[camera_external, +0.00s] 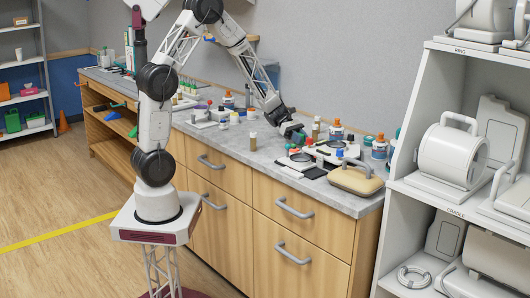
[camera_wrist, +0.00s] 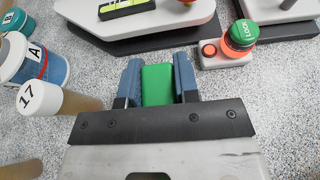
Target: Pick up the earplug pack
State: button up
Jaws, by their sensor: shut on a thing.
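A small green block-shaped pack (camera_wrist: 157,85), which I take to be the earplug pack, sits between the two blue-grey fingers of my gripper (camera_wrist: 157,82) in the wrist view. The fingers press on its left and right sides, so my gripper is shut on it. In the external view my gripper (camera_external: 294,132) is low over the grey counter, among bottles and devices. A bit of green (camera_external: 302,137) shows at its tip there. I cannot tell whether the pack touches the counter.
A white device on a dark base (camera_wrist: 150,22) lies ahead, and a green-capped orange jar (camera_wrist: 240,38) at right. A shelf (camera_external: 450,150) stands beside the counter (camera_external: 235,150).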

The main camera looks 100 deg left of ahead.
aim_at(301, 134)
jog(key=shift+r, duration=4.25)
